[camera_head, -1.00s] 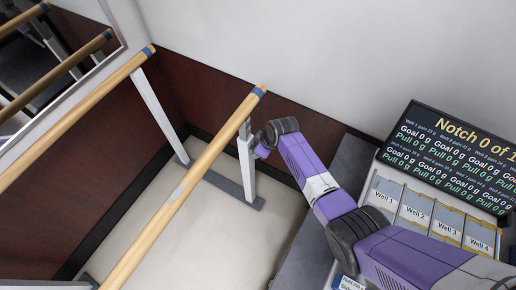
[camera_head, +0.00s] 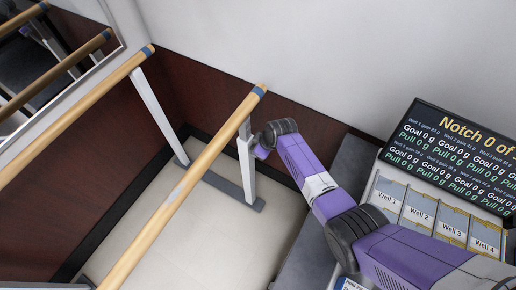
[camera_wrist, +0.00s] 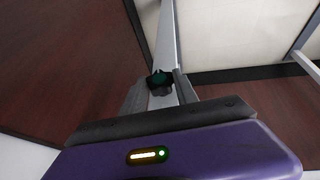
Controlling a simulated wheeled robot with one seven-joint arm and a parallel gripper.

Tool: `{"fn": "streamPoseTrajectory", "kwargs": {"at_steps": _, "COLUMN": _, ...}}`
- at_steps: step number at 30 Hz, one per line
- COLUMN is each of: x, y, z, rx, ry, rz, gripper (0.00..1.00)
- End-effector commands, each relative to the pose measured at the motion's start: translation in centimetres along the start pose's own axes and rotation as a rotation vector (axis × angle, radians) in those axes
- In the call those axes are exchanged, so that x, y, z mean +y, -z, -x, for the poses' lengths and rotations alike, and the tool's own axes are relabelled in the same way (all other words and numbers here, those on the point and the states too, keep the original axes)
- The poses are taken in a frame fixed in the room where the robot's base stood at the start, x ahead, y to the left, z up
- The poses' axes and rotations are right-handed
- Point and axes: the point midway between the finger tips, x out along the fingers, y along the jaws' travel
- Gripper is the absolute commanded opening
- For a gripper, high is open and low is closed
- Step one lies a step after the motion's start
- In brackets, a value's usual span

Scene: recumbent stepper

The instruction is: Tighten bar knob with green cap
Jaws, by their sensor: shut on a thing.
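The bar knob (camera_wrist: 159,79) is dark and lobed with a green cap, and sits on the pale metal upright (camera_wrist: 166,40) in the wrist view. My gripper (camera_wrist: 160,88) is shut on the knob, with a finger on either side of it. The knob and my fingertips are hidden there behind my wrist.
A second wooden bar (camera_head: 75,115) runs along the mirror (camera_head: 75,30) at left. A grey bench with labelled wells (camera_head: 421,212) and a dark display board (camera_head: 455,150) stands at right. Pale floor (camera_head: 220,235) lies open between bar and bench.

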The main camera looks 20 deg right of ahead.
Motion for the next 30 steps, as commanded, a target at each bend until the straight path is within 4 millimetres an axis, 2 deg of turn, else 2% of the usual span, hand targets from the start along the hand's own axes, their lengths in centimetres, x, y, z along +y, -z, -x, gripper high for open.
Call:
{"fn": "streamPoseTrajectory", "kwargs": {"at_steps": 8, "x": 0.20, "y": -0.08, "z": -0.32, "rx": 0.001, "ry": 0.083, "rz": -0.036, "gripper": 0.00}}
{"fn": "streamPoseTrajectory", "kwargs": {"at_steps": 30, "x": 0.92, "y": -0.35, "z": -1.03, "rx": 0.002, "ry": 0.583, "rz": -0.240, "gripper": 0.00}}
